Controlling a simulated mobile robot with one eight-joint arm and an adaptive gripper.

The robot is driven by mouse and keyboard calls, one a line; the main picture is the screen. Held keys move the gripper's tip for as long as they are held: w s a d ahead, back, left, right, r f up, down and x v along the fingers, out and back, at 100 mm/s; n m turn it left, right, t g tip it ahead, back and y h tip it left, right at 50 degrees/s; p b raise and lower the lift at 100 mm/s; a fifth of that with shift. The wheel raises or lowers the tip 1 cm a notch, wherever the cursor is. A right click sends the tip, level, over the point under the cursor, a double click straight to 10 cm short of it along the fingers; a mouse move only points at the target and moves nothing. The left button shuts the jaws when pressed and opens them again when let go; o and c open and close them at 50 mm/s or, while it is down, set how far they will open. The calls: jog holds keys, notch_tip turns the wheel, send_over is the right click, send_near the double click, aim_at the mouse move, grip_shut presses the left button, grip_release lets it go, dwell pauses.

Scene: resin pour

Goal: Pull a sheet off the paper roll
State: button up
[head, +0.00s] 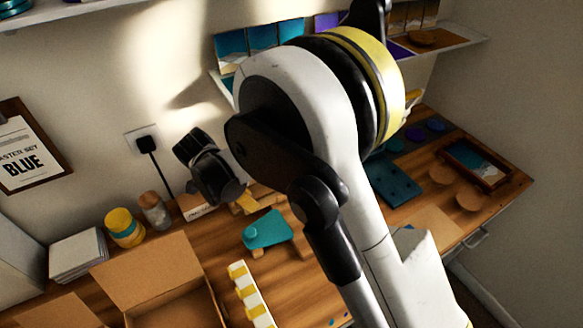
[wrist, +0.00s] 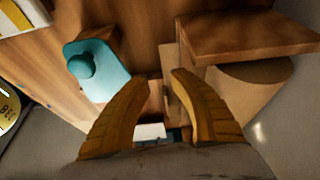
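A tan cylinder (wrist: 258,82), which looks like the paper roll, sits right of my gripper in the wrist view, partly under a wooden block (wrist: 250,35). I cannot tell whether a loose sheet edge hangs from it. I cannot make out the roll in the head view. My gripper (wrist: 158,80) has its two yellow-brown fingers apart, with nothing seen held between them. In the head view my gripper (head: 246,203) is small and partly hidden, near the back of the bench, just behind a teal piece (head: 268,231). The teal piece also shows left of the fingers in the wrist view (wrist: 97,70).
An open cardboard box (head: 150,275) and a yellow-and-white strip (head: 250,293) lie at the front. White stacked squares (head: 78,255) and a yellow-teal jar (head: 125,228) stand at left. A framed tray (head: 473,165) and round wooden discs (head: 470,201) lie at right.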

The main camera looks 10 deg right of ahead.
jog(key=shift+w+a+f+m, duration=0.15)
jog(key=shift+f+m, duration=0.15)
jog(key=shift+f, duration=0.15)
jog(key=w+d+b, duration=0.1)
jog(key=d, duration=0.2)
jog(key=w+d+b, duration=0.1)
jog(key=w+d, duration=0.1)
jog(key=d, duration=0.2)
jog(key=w+d+b, duration=0.1)
jog(key=d, duration=0.3)
jog(key=shift+w+d+f, duration=0.1)
jog(key=shift+w+d, duration=0.05)
jog(key=shift+w, duration=0.05)
jog(key=b+x, duration=0.1)
jog(key=x, duration=0.3)
jog(key=shift+b, duration=0.3)
jog(key=shift+f, duration=0.35)
grip_shut()
